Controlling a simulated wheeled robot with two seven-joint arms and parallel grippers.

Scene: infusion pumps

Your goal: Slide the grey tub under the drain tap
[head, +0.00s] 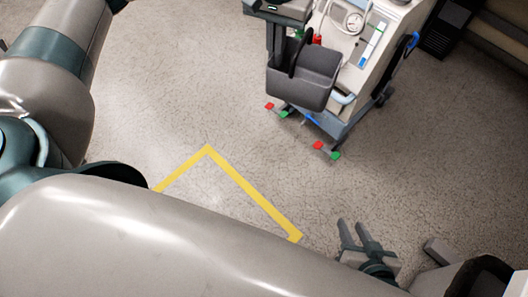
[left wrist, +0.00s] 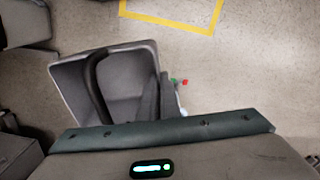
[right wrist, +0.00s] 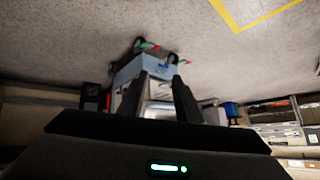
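The grey tub (head: 315,88), an open bin with a dark curved handle, is in front of a wheeled machine in the head view. It fills the upper left of the left wrist view (left wrist: 75,72). My left gripper (head: 277,60) is at the tub's left wall in the head view. Its fingers (left wrist: 158,98) are close together with the wall between them. Whether the tub touches the floor is unclear. My right gripper (head: 358,235) is open and empty over bare floor, far from the tub. I cannot make out the drain tap.
The wheeled machine (head: 372,65) has a gauge and red-green marked feet (head: 327,150); it also shows in the right wrist view (right wrist: 150,66). Yellow tape (head: 250,190) marks a corner on the floor. Floor between tape and machine is clear. Shelves (right wrist: 275,125) stand behind.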

